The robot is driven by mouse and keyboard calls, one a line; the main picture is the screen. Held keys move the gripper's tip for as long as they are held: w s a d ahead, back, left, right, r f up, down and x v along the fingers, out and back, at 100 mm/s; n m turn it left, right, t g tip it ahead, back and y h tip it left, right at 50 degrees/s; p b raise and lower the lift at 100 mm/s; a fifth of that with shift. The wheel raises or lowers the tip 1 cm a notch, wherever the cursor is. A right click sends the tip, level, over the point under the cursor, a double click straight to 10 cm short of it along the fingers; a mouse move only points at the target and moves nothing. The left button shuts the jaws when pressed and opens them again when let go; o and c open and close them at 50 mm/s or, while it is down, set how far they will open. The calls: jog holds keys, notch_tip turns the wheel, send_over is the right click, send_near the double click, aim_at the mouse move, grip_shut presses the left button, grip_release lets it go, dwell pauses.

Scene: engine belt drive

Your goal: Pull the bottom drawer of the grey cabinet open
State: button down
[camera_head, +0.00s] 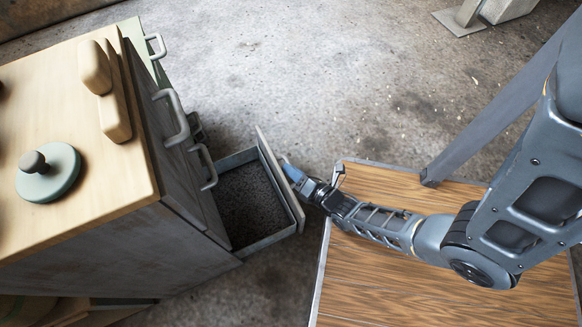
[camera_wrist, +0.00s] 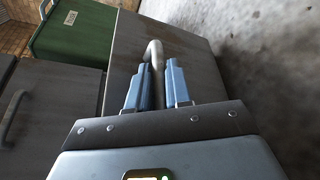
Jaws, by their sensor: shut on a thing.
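The grey cabinet (camera_head: 130,225) stands at the left in the head view, with a wooden top. Its bottom drawer (camera_head: 278,178) is pulled out, and its dark speckled inside shows empty. My gripper (camera_head: 290,170) is at the front of this drawer. In the wrist view my gripper (camera_wrist: 158,85) has its two blue fingers on either side of the drawer's curved grey handle (camera_wrist: 154,50), shut on it. The drawer front (camera_wrist: 192,50) fills the middle of that view. In the head view the handle is mostly hidden by the fingers.
Two upper handles (camera_head: 174,116) (camera_head: 205,166) stick out above the open drawer. A wooden-topped table (camera_head: 400,290) lies below my arm. A round lidded item (camera_head: 48,172) and wooden blocks (camera_head: 113,95) sit on the cabinet top. Concrete floor (camera_head: 320,70) is clear beyond the drawer.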

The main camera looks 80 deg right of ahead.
jog(key=c, duration=1.4)
grip_release()
jog(key=p+v, duration=0.2)
jog(key=v, duration=0.5)
jog(key=shift+s+a, duration=0.25)
jog(key=shift+s, duration=0.1)
jog(key=shift+r, duration=0.1)
jog(key=a+r+m+t+y, duration=0.1)
jog(key=a+r+m+y, duration=0.4)
jog(key=r, duration=0.8)
jog(key=s+a+r+m+y, duration=0.1)
jog(key=a+r+m, duration=0.45)
jog(key=r, duration=0.75)
jog(key=a+r+m+t+y, duration=0.1)
jog(key=a+r+m+y, duration=0.15)
jog(key=r+m, duration=0.75)
notch_tip(320, 180, up, 34)
jog(key=n+p, duration=0.2)
jog(key=p, duration=2.8)
jog(key=shift+a+n+p, duration=0.2)
jog(key=shift+n+p, duration=0.15)
